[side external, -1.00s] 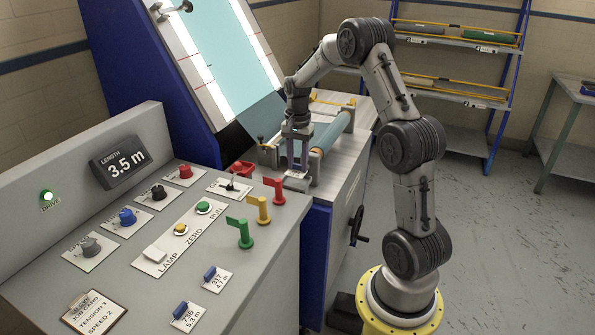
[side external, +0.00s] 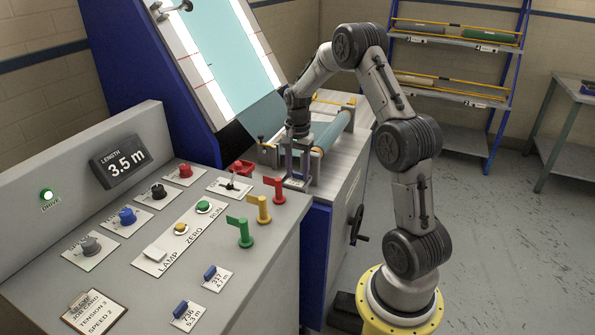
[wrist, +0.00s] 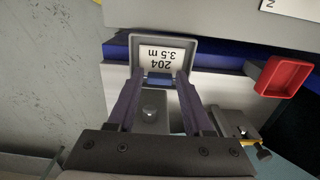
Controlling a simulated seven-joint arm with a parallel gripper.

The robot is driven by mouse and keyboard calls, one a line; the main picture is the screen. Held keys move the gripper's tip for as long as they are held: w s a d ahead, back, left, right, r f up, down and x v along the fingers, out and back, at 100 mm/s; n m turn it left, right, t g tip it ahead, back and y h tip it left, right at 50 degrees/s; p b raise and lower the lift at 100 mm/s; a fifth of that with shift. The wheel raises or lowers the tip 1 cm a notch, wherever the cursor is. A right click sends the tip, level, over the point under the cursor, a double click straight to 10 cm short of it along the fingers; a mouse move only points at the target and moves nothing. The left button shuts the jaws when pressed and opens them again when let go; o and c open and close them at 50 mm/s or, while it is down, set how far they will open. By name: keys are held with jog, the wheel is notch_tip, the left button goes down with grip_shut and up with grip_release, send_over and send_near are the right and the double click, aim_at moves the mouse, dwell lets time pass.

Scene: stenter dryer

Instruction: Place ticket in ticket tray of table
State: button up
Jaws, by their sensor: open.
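The ticket (wrist: 160,59), a white card marked 204 and 3.5 m with a blue grip tab (wrist: 160,79), lies inside the raised rim of the small grey ticket tray (wrist: 192,46) in the wrist view. My gripper (wrist: 160,75) is open, with one finger on each side of the blue tab; I cannot tell whether either touches it. In the side view my gripper (side external: 299,172) points down at the tray (side external: 296,184) on the machine table (side external: 345,160).
A red open bin (wrist: 285,76) is right of the tray in the wrist view. A teal roll (side external: 332,132) lies behind my gripper. The control console (side external: 150,260), with coloured levers (side external: 264,209) and two other tickets (side external: 216,278), stands at front left.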

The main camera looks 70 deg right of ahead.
aim_at(298, 174)
notch_tip(298, 174, up, 12)
jog(key=s+a+r+n+t, duration=0.1)
jog(key=s+a+r+n, duration=0.1)
jog(key=a+r+n, duration=0.5)
jog(key=s+a+f+n+t, duration=0.1)
jog(key=s+a+n+t, duration=0.3)
jog(key=s+a+n, duration=0.7)
jog(key=s+a, duration=0.5)
jog(key=a, duration=0.5)
jog(key=shift+s+f+t, duration=0.15)
jog(key=shift+s+t, duration=0.15)
